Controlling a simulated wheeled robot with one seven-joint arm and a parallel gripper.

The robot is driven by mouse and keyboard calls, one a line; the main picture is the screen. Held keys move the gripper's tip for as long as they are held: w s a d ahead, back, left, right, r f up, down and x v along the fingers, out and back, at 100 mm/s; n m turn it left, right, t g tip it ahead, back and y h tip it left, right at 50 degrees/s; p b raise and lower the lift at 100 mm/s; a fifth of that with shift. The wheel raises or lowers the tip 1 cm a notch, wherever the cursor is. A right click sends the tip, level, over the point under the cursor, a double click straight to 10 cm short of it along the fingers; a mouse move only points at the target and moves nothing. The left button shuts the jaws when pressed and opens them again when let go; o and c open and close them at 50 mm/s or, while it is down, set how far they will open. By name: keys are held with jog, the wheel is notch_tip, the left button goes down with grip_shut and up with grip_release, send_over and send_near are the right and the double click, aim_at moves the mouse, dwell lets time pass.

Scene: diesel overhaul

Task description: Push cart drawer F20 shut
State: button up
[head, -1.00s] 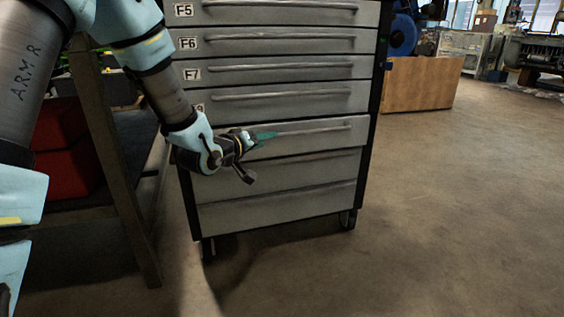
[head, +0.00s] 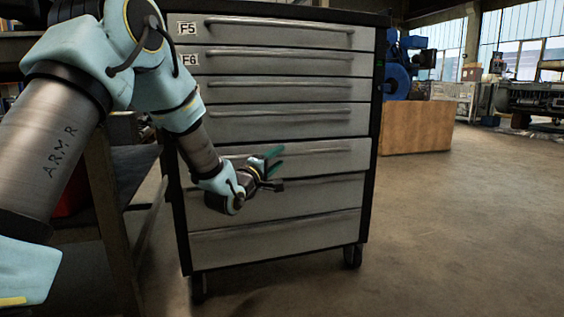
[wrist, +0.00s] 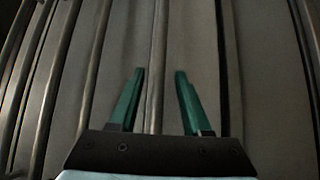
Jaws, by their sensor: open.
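The grey tool cart (head: 375,110) stands ahead with a stack of drawers. No F20 label can be read; my arm hides the left ends of the lower drawers. The drawer behind my fingers (head: 330,158), third from the bottom, looks slightly proud of its neighbours, but how far is hard to tell. My gripper (head: 277,161) is open and empty, its green fingers apart in front of that drawer, near its handle. In the wrist view, the fingers (wrist: 159,85) stand either side of a handle bar (wrist: 158,50); contact cannot be told.
A bench frame (head: 105,200) stands close to the cart's left, behind my arm. A wooden box (head: 417,127) and blue machinery (head: 398,75) are behind on the right. The floor (head: 460,230) to the right is clear.

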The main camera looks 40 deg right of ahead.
aim_at(280, 156)
jog(key=shift+b+x, duration=0.35)
jog(key=shift+x, duration=1.15)
grip_shut()
dwell(0.4)
